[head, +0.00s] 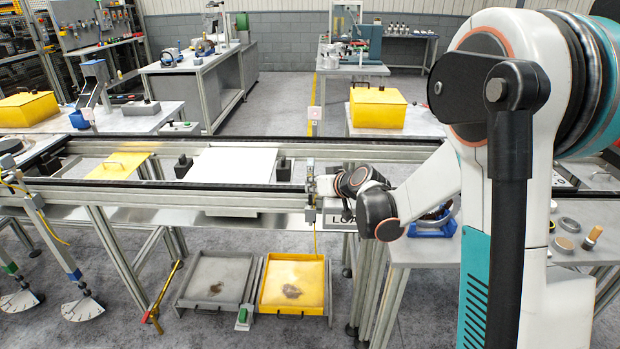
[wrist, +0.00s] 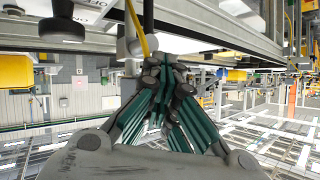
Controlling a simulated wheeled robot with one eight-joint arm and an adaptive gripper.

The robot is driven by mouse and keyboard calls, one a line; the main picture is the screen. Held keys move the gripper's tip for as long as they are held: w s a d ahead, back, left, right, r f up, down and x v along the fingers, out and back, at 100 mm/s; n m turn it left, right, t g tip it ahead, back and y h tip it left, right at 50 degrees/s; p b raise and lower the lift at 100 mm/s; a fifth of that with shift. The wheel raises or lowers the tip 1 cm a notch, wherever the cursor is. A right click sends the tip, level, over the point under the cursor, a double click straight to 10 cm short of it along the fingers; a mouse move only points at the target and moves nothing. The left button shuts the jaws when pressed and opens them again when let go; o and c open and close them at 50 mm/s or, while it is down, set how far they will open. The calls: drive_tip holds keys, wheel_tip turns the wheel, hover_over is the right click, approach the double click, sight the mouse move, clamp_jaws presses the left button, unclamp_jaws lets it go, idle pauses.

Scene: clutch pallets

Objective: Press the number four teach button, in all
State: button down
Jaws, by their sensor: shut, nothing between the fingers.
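No button marked four or teach can be read in either view. A small sensor-like unit on a bracket (head: 311,190) is fixed to the near conveyor rail, with a yellow cable below it. My gripper (head: 325,187) is right beside its right side in the head view. In the wrist view my gripper (wrist: 168,62) has its green-padded fingers together and empty. The tips are close to a grey cylindrical part (wrist: 140,46) with a yellow cable. Whether they touch it cannot be told. The face of the unit is hidden or too small to read.
The conveyor's near rail (head: 160,186) runs across in front of me, with a white plate (head: 232,164) and a yellow plate (head: 118,166) on it. A grey tray (head: 216,280) and a yellow tray (head: 293,283) lie below. A side table with parts (head: 425,253) stands right.

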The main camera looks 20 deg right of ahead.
drive_tip(key=shift+s, duration=0.15)
drive_tip(key=shift+s+a, duration=0.3)
drive_tip(key=shift+s, duration=0.4)
drive_tip(key=shift+s+a, duration=0.25)
drive_tip(key=shift+s, duration=0.55)
drive_tip(key=shift+s+a, duration=0.25)
drive_tip(key=shift+s, duration=0.5)
drive_tip(key=shift+s+a, duration=0.25)
drive_tip(key=shift+s, duration=0.55)
